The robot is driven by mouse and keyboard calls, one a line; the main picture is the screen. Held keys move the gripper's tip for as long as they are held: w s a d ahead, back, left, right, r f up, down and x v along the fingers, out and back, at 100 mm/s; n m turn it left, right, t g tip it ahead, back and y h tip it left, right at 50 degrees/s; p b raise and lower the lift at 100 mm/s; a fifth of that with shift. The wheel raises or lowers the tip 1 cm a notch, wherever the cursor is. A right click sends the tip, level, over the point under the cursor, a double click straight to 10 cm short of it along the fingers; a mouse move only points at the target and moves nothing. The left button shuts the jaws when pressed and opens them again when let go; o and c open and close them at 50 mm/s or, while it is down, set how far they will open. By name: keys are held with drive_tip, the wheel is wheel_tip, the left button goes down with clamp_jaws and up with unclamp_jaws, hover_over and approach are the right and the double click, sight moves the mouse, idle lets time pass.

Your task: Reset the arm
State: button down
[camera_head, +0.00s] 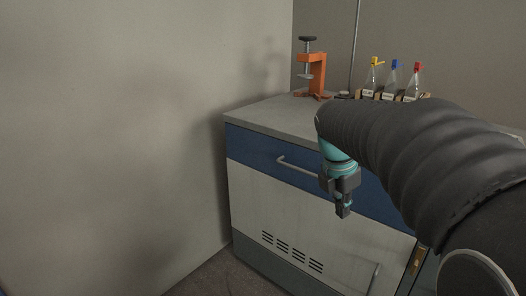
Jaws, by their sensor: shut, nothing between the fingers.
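My gripper (343,208) points downward in front of the bench cabinet, with its fingers together and nothing between them. My arm, in a dark ribbed sleeve, reaches in from the right edge and hides part of the bench top and the cabinet front. A teal section shows just above my gripper. The gripper appears in front of the blue drawer (245,147), near the right end of its handle. I cannot tell how far it is from the drawer face.
The grey bench top (268,117) carries an orange clamp (318,76) and a rack (367,95) with several bottles with coloured tops. Bare wall (120,130) stands at left. A pale cabinet door (290,215) with vents is below the drawer. Some floor (225,277) is clear.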

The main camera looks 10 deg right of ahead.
drive_tip(key=s+a+f+m+t+y, duration=0.1)
drive_tip(key=s+a+f+m+t, duration=0.1)
drive_tip(key=s+a+m, duration=0.3)
drive_tip(key=s+a+f+m+t+y, duration=0.1)
drive_tip(key=s+a+f+m+t, duration=0.1)
drive_tip(key=s+a+m, duration=0.4)
drive_tip(key=s+m, duration=0.5)
drive_tip(key=m, duration=0.5)
drive_tip(key=shift+a+m+t+y, duration=0.25)
drive_tip(key=shift+m+t+y, duration=0.05)
drive_tip(key=shift+t, duration=0.1)
drive_tip(key=shift+s, duration=0.15)
idle(0.4)
